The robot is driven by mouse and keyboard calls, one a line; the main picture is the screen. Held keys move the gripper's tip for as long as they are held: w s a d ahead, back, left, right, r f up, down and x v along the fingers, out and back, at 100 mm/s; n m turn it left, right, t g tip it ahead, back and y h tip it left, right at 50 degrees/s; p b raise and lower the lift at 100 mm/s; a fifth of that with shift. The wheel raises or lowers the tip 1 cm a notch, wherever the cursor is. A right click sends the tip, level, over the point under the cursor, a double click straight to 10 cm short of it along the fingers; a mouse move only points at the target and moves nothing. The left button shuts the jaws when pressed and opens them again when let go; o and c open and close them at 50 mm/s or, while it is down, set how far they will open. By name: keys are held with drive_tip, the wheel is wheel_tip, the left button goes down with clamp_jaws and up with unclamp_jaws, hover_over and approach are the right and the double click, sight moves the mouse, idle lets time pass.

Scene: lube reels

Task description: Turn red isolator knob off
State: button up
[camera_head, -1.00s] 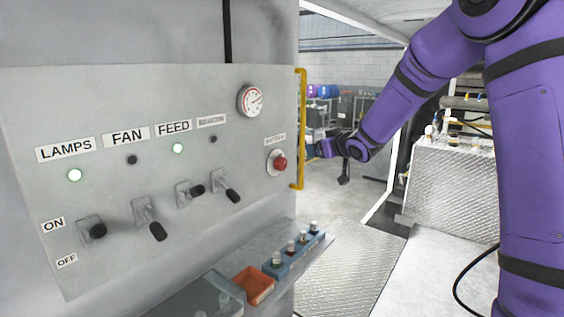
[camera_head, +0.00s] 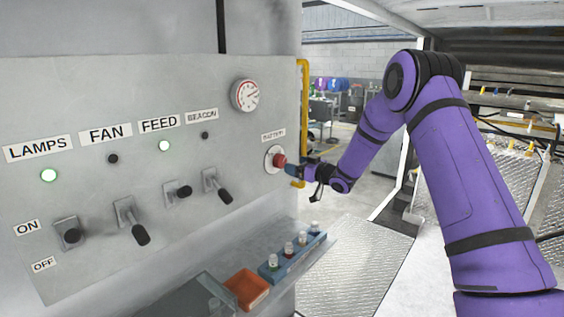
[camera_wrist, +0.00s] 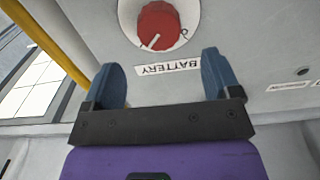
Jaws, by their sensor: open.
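The red isolator knob (camera_head: 279,161) sits on a pale round plate at the right end of the grey panel, under a BATTERY label (camera_head: 273,135). In the wrist view the red knob (camera_wrist: 158,26) is at the top centre, with a white line on its face; the plate's upper part is cut off. My gripper (camera_wrist: 166,75) is open and empty, its two blue fingers spread with the knob beyond and between them. In the head view my gripper (camera_head: 291,169) is just right of the knob. Whether a fingertip touches the knob I cannot tell.
The panel holds several black levers (camera_head: 137,222), a gauge (camera_head: 245,95) and lit LAMPS and FEED lights. A yellow rail (camera_head: 304,110) runs along the panel's right edge. Below is a shelf with an orange tray (camera_head: 247,289) and a blue rack (camera_head: 291,255) of small bottles.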

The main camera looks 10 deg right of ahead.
sight(283, 161)
drive_tip(key=x, duration=0.7)
drive_tip(key=shift+w, duration=0.1)
drive_tip(key=c, duration=0.9)
